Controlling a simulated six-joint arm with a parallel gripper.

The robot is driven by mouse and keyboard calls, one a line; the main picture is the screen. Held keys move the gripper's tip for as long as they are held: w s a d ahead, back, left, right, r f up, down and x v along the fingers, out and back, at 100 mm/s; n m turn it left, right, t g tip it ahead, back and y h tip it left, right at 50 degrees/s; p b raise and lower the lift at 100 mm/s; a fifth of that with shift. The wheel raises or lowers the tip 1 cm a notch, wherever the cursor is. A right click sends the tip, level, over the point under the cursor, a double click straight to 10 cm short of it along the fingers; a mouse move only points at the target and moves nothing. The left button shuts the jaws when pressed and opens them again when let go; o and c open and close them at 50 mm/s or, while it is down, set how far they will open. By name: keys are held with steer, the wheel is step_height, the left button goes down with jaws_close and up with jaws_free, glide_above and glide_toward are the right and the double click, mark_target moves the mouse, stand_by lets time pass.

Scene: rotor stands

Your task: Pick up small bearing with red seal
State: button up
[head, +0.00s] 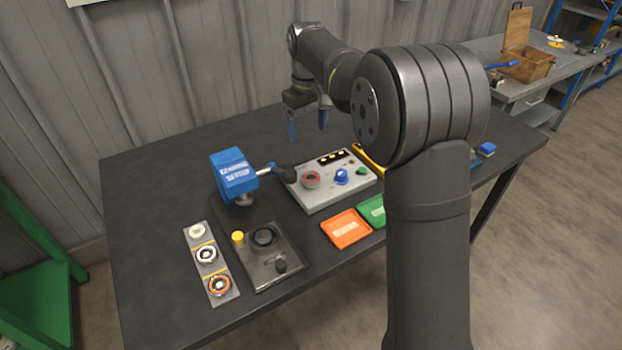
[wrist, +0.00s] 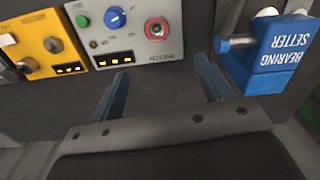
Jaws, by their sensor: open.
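A grey strip (head: 222,298) on the left of the dark table holds three round pieces in a row. The nearest is an orange-red ringed bearing (head: 219,285) with a pale centre; I cannot tell its seal's exact shade. Behind it are a dark-and-white ringed bearing (head: 206,254) and a pale one (head: 197,231). My gripper (head: 307,126) hangs in the air over the back of the table, far from the strip. Its blue fingers are apart with nothing between them, as the wrist view also shows (wrist: 164,74). The strip is outside the wrist view.
The blue bearing setter (head: 233,175) with its lever stands right of the strip, on a dark base with a yellow knob (head: 238,237). A grey control panel (head: 335,190) has a red-ringed part (wrist: 156,28). Orange (head: 346,229) and green (head: 372,210) trays lie in front.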

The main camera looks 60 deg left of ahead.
glide_above(311, 177)
steer(key=f, duration=1)
steer(key=shift+s+a, duration=0.15)
steer(key=shift+s, duration=0.15)
steer(key=f, duration=0.5)
steer(key=shift+w+d, duration=0.25)
steer(key=c, duration=1.2)
steer(key=shift+r, duration=0.1)
